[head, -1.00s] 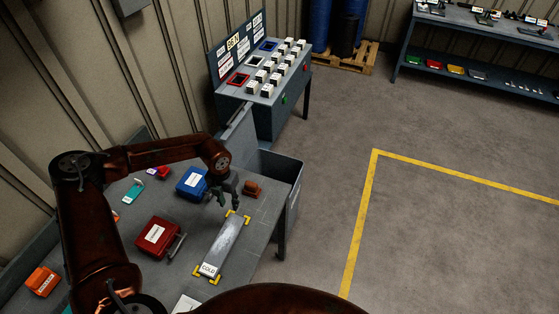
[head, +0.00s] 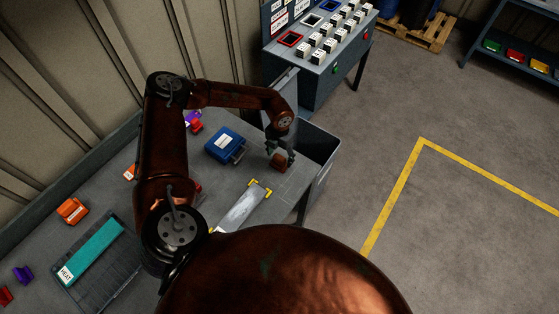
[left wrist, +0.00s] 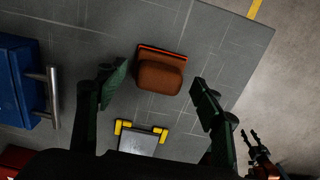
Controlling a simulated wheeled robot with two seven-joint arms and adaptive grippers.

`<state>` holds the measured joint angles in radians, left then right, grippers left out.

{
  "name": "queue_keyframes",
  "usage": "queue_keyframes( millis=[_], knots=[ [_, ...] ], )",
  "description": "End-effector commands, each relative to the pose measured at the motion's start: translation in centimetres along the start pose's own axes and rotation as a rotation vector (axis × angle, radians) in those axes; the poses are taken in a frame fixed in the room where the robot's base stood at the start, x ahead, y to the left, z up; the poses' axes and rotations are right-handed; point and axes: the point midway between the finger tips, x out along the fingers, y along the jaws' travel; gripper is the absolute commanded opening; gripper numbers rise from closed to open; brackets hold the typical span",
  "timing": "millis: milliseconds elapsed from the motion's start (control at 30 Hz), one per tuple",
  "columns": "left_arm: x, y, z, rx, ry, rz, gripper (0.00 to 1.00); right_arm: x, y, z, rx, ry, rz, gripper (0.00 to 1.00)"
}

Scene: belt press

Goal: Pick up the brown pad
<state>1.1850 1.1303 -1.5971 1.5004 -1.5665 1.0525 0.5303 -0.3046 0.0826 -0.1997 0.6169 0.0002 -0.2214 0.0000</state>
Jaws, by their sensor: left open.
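The brown pad (head: 276,161) lies on the grey table near its right end. In the left wrist view the brown pad (left wrist: 160,76) is a rounded brown block with an orange-red edge, between my open fingers in the picture. My left gripper (head: 281,153) is over the pad in the head view and partly covers it. The left wrist view shows my left gripper (left wrist: 159,80) open and empty, with floor of table visible on both sides of the pad. What looks like my right gripper (left wrist: 256,143) shows small at the lower right; its jaws are too small to judge.
A blue box (head: 224,145) with a metal handle stands left of the pad. A grey bar (head: 242,207) lies between yellow corner marks in front of it. A grey bin (head: 318,146) stands beyond the table's right edge. A teal bar (head: 92,252) lies in a rack at left.

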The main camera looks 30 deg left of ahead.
Motion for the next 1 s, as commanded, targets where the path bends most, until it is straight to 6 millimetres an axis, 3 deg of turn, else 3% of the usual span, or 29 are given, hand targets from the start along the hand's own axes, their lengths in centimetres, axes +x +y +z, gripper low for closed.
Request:
queue_keyframes(
  millis=[133, 367, 1000],
  knots=[
    [1.26, 0.05, -0.06, -0.002, 0.0, 0.0, 0.61, -0.14, 0.04, -0.81, -0.002, 0.011, 0.0, 0.4],
    [1.41, 0.22, -0.16, -0.004, 0.0, 0.0, 0.61, -0.1, -0.13, -0.95, -0.001, 0.013, -0.001, 0.4],
    [1.38, 0.23, -0.17, -0.005, 0.0, 0.0, 0.17, -0.07, -0.4, -0.83, 0.0, 0.011, -0.004, 0.4]
  ],
)
